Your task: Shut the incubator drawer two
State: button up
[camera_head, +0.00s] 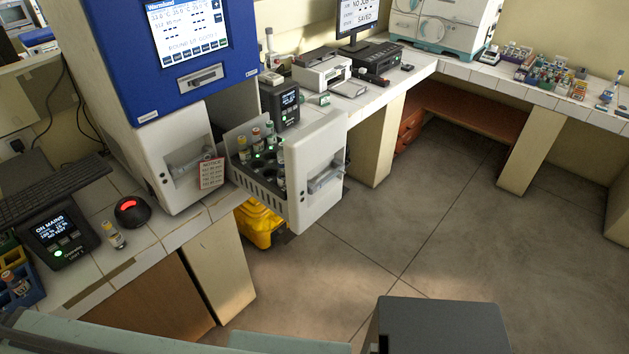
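The incubator (120,60) is a blue and white cabinet with a lit screen, standing on the tiled bench at the left. Its right-hand drawer (302,203) is pulled out well past the bench edge. The drawer has a white front with a bar handle (326,178) facing right, and slotted side walls. Several capped vials (257,140) stand upright in its rack. The left-hand drawer (172,148) appears shut, with a notice tag (211,173) hanging by its handle. I cannot read a number on either drawer. My gripper is not in view.
A yellow container (259,224) sits on the floor below the open drawer. A black device (279,103) stands on the bench behind it. A bench support (372,147) stands right of the drawer. The grey floor (410,225) in the middle is clear.

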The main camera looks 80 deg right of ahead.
aim_at(314, 155)
jog(key=u, duration=0.05)
jog(key=k, duration=1.6)
jog(key=z, duration=1.7)
jog(key=k, duration=0.5)
jog(key=u, duration=0.8)
jog(key=i, duration=0.25)
jog(key=u, duration=0.4)
